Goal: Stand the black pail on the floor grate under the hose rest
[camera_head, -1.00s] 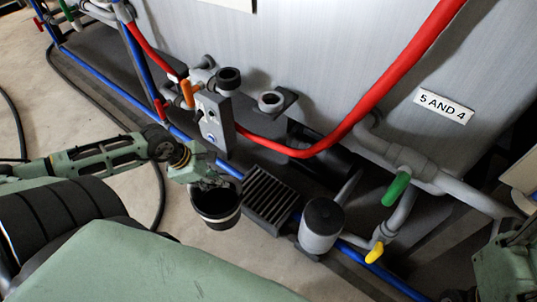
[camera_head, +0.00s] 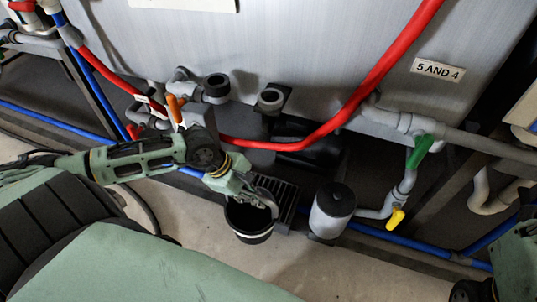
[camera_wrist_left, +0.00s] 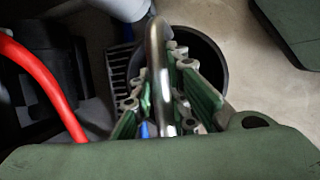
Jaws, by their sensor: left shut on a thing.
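The black pail (camera_head: 250,222) with a pale band near its bottom hangs from my left gripper (camera_head: 262,200) in the head view. The left wrist view shows its metal bail (camera_wrist_left: 160,75) between the fingers of the left gripper (camera_wrist_left: 168,100), with the pail's dark rim (camera_wrist_left: 215,60) beyond. The slatted floor grate (camera_head: 285,204) lies just right of and behind the pail, which hides part of it. I cannot tell the pail's exact height above the floor.
A grey canister with a black lid (camera_head: 333,210) stands close to the right of the grate. A red hose (camera_head: 365,85) sags across the tank wall. A blue pipe (camera_head: 410,242) runs low along the tank. Valves with orange, green and yellow handles stick out. Bare floor lies in front.

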